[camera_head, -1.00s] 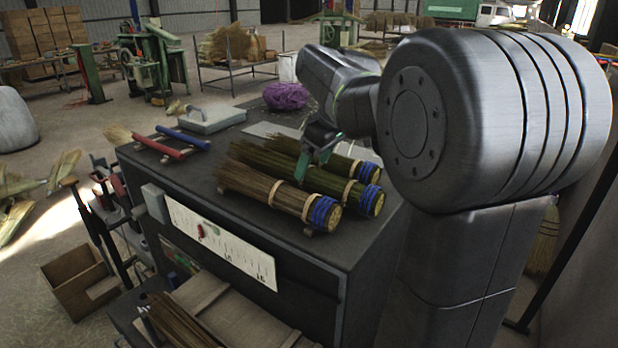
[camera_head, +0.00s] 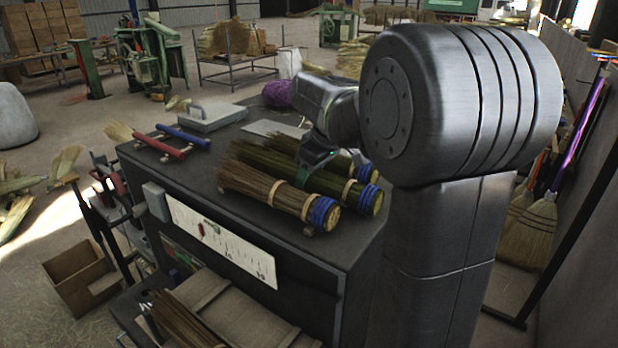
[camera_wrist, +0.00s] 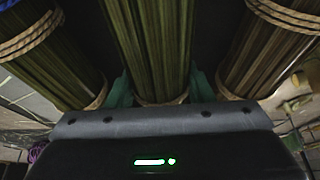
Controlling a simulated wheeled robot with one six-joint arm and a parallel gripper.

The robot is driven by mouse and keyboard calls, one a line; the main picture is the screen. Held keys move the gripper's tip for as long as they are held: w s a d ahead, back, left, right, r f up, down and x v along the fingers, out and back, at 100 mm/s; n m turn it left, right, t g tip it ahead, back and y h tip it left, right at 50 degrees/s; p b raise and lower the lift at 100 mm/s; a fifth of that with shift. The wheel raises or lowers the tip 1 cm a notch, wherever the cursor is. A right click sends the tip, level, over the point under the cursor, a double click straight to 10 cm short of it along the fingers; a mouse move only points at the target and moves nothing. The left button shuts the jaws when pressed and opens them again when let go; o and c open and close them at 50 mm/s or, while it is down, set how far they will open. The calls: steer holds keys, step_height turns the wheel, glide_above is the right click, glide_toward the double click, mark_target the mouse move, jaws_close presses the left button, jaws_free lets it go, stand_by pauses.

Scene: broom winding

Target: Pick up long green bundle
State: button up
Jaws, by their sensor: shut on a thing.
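The long green bundle (camera_head: 335,184) lies in the middle of three bundles on the dark workbench, with a twine band and blue bindings near its cut end. My gripper (camera_head: 311,165) reaches down over its middle, partly hidden by the arm. In the wrist view the green bundle (camera_wrist: 150,45) passes between the two green fingers of my gripper (camera_wrist: 160,92), which are shut on it. The bundle appears still at bench level.
A brown bundle (camera_head: 262,187) lies close in front, and another green bundle (camera_head: 276,142) lies close behind. The bench's front right corner is clear.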

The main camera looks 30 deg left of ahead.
steer(key=shift+r, duration=0.45)
steer(key=b+v, duration=0.1)
steer(key=v, duration=0.1)
steer(key=shift+d+r, duration=0.1)
steer(key=shift+r, duration=0.15)
steer(key=d+b, duration=0.1)
steer(key=d, duration=0.4)
steer(key=s+d+b, duration=0.1)
steer(key=d+b, duration=0.1)
steer(key=d, duration=0.4)
steer(key=d+b, duration=0.1)
steer(key=d, duration=0.5)
steer(key=shift+s+r+b, duration=0.1)
steer(key=shift+s+b, duration=0.1)
steer(key=shift+b, duration=0.2)
